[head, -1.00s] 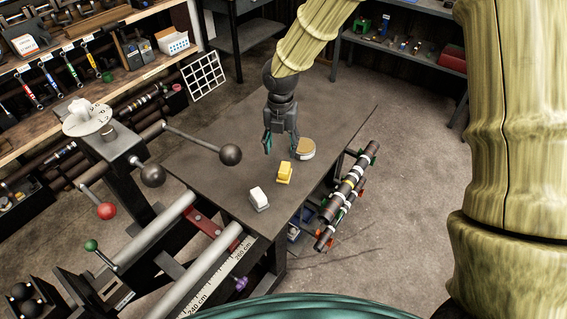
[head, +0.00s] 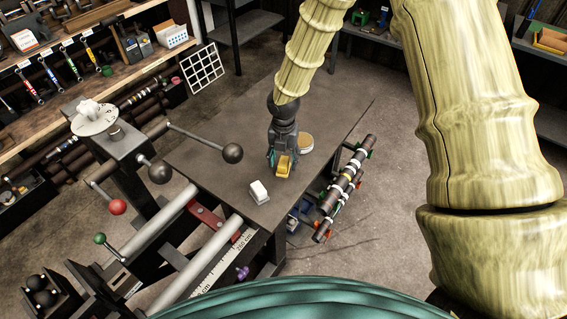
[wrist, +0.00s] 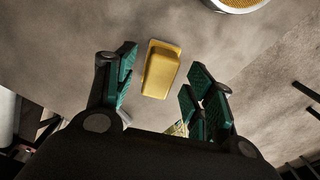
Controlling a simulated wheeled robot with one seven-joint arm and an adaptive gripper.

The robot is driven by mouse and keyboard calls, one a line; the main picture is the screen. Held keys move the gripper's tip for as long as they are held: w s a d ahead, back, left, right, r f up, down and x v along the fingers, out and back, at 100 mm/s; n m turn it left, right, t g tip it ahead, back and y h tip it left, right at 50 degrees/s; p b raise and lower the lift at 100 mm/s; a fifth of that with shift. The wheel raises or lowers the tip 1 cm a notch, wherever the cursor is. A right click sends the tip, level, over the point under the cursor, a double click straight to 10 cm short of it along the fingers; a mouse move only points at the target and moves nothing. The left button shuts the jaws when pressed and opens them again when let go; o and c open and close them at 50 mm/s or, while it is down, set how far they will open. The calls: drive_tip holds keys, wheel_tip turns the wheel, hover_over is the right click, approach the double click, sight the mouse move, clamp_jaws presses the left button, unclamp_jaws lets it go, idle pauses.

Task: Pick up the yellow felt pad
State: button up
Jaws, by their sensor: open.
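The yellow felt pad (head: 283,167) lies on the dark table top, near its front right part. It also shows in the wrist view (wrist: 161,69), a rounded block just beyond and between my fingertips. My gripper (head: 280,157) is over the pad, pointing down, and hides part of it. I cannot tell how high the fingertips are above the table.
A white pad (head: 259,192) lies on the table to the left and front of the yellow one. A round tan-topped tin (head: 305,142) stands close to the right of my gripper. Lathe levers with dark knobs (head: 232,153) rise at the left. The table's back half is clear.

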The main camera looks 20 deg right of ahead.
drive_tip(key=shift+s+f, duration=0.1)
drive_tip(key=shift+f, duration=0.8)
clamp_jaws()
drive_tip(key=shift+r, duration=0.1)
drive_tip(key=shift+r+b, duration=0.7)
drive_tip(key=shift+r, duration=0.6)
drive_tip(key=shift+s+a+r+b, duration=0.1)
drive_tip(key=shift+s+r+b, duration=0.1)
drive_tip(key=shift+r+b, duration=0.15)
drive_tip(key=s+a+b, duration=0.1)
drive_tip(key=s+b, duration=0.1)
drive_tip(key=s, duration=0.5)
drive_tip(key=s+a+r+b, duration=0.1)
drive_tip(key=s+a+b, duration=0.1)
drive_tip(key=s, duration=0.6)
drive_tip(key=shift+a+r+b, duration=0.3)
drive_tip(key=shift+b, duration=0.05)
drive_tip(key=shift+s, duration=0.1)
